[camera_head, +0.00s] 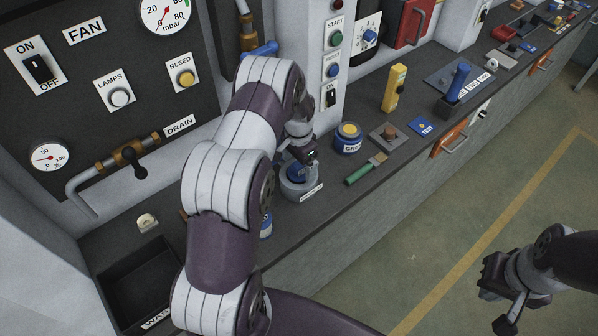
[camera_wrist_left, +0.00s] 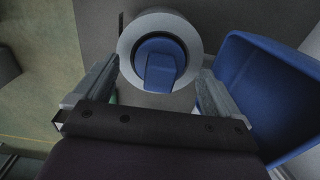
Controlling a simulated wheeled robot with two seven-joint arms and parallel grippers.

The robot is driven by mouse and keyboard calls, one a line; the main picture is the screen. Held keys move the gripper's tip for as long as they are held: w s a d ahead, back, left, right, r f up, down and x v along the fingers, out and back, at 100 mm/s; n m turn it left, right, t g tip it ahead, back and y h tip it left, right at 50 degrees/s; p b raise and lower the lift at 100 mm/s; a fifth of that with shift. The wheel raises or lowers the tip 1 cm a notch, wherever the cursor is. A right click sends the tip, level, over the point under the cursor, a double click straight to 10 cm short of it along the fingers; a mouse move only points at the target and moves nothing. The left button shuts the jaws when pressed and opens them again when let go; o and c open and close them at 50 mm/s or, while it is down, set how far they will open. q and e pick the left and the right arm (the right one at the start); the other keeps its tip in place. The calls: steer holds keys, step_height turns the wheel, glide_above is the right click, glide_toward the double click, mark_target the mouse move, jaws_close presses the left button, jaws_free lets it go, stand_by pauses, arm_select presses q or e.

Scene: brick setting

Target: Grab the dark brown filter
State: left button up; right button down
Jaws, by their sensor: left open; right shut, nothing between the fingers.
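No clearly dark brown filter shows. A round grey holder (camera_head: 305,190) with a label stands on the counter, with a blue knob-like piece (camera_head: 296,172) in it. In the left wrist view the holder (camera_wrist_left: 126,52) is a grey ring around the blue piece (camera_wrist_left: 160,66). My left gripper (camera_head: 301,152) is open just above it; in the wrist view the fingers (camera_wrist_left: 160,75) lie either side of the ring, contact unclear. A brown knob (camera_head: 390,131) sits on a grey plate further right. My right gripper (camera_head: 503,292) is shut and empty, over the floor.
A blue container (camera_wrist_left: 270,95) is close by the right finger.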

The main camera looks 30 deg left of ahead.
arm_select(q)
steer(key=shift+f, duration=0.85)
steer(key=c, duration=1.6)
